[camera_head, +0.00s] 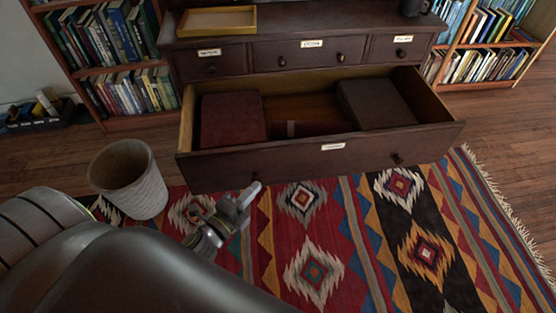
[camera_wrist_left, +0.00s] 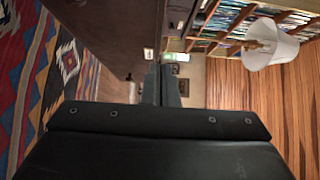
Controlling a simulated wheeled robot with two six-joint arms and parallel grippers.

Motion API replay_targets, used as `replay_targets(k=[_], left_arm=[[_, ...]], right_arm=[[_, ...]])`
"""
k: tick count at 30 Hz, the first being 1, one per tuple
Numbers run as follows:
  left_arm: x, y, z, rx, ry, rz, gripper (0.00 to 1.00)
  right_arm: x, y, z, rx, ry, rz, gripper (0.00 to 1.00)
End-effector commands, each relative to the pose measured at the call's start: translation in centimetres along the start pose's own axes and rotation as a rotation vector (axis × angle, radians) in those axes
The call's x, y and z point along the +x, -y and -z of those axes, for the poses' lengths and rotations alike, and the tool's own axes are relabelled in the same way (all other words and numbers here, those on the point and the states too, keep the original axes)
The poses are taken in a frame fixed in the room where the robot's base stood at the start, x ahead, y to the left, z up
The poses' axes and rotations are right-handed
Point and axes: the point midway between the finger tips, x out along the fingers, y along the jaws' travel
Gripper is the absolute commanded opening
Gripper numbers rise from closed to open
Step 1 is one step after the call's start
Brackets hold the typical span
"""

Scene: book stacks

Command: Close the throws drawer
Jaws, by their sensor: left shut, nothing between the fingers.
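The throws drawer (camera_head: 300,158) is the wide bottom drawer of a dark wooden chest (camera_head: 345,18), and it is pulled far out. Its front has a small white label (camera_head: 333,146) and a round knob (camera_head: 397,158) at the right. Inside lie a dark red folded item (camera_head: 232,118) and a dark grey one (camera_head: 375,103). My left gripper (camera_head: 250,194) is shut and empty, in front of the lower left part of the drawer front. I cannot tell whether it touches it. In the left wrist view its fingers (camera_wrist_left: 161,86) are together. My right gripper is not in view.
A pale wicker basket (camera_head: 128,178) stands left of the drawer. A patterned rug (camera_head: 330,245) covers the floor in front. Bookshelves (camera_head: 108,60) flank the chest. Three small upper drawers are shut, and a yellowish tray (camera_head: 216,21) lies on top. A lamp (camera_wrist_left: 270,45) shows in the left wrist view.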

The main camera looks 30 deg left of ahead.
Motion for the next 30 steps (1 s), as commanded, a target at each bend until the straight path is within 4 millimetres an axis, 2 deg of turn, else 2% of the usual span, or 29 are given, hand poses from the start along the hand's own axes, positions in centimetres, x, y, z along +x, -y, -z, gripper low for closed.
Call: replay_targets(k=[16,22,30], left_arm=[[9.9,0.0,-0.1,-0.004,0.0,0.001,0.0],[11.6,-0.1,-2.3,-0.002,0.001,-0.002,0.0],[12.2,-0.1,-2.9,-0.005,0.002,-0.002,0.0]], right_arm=[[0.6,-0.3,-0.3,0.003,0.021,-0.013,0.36],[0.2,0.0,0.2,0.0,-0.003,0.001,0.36],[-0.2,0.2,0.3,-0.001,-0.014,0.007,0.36]])
